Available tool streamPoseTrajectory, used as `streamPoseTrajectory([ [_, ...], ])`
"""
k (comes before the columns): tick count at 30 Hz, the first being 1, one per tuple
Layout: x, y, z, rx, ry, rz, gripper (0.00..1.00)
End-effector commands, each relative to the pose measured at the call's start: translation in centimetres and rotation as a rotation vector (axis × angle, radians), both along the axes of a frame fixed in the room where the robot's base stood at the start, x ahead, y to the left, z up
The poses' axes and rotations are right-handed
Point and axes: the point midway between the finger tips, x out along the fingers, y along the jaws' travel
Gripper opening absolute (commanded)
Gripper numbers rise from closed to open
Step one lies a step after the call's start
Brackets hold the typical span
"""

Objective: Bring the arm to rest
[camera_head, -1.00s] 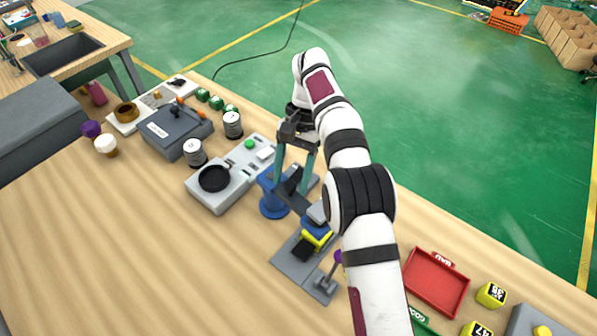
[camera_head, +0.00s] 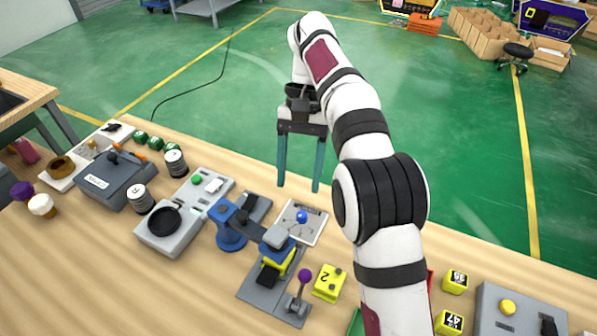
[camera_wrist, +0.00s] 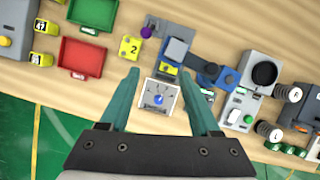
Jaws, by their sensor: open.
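My gripper (camera_head: 300,187) is open and empty in the head view, with its two teal fingers pointing down. It hangs above the back edge of the wooden workbench (camera_head: 95,275). In the wrist view my gripper (camera_wrist: 162,78) also shows with its fingers wide apart. Between them, lower down on the bench, lies a small white panel with a blue knob (camera_wrist: 158,98). The same panel (camera_head: 315,222) shows in the head view just right of and below my fingertips. Nothing is held.
A blue and grey press-like device (camera_head: 275,262) stands in front of my gripper, beside a yellow block (camera_head: 330,284). A round black-plate device (camera_head: 165,222) and a grey lever box (camera_head: 117,182) stand left. The red tray (camera_wrist: 84,58) is partly hidden in the head view.

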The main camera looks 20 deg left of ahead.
Motion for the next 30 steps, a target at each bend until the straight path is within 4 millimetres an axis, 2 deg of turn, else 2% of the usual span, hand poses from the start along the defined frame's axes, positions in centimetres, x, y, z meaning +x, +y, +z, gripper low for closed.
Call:
streamPoseTrajectory([
  [6,0.0,0.0,0.0,0.000,0.000,0.000,0.63],
  [8,0.0,-0.6,0.4,0.000,-0.004,-0.009,0.63],
  [11,-0.3,-5.0,2.6,0.004,-0.033,-0.069,0.63],
  [12,-1.0,-7.7,3.7,0.009,-0.052,-0.110,0.63],
  [14,-3.0,-12.2,4.8,0.020,-0.089,-0.191,0.63],
  [15,-4.9,-15.0,5.1,0.026,-0.115,-0.251,0.63],
  [17,-8.3,-18.4,4.7,0.042,-0.157,-0.344,0.63],
  [19,-12.3,-21.4,3.2,0.058,-0.204,-0.454,0.63],
  [21,-15.9,-23.1,1.2,0.073,-0.248,-0.554,0.63],
  [24,-19.4,-24.3,-1.6,0.085,-0.295,-0.660,0.63],
  [27,-21.1,-24.6,-3.2,0.090,-0.318,-0.714,0.63],
  [30,-21.4,-24.7,-3.6,0.091,-0.324,-0.724,0.63],
])
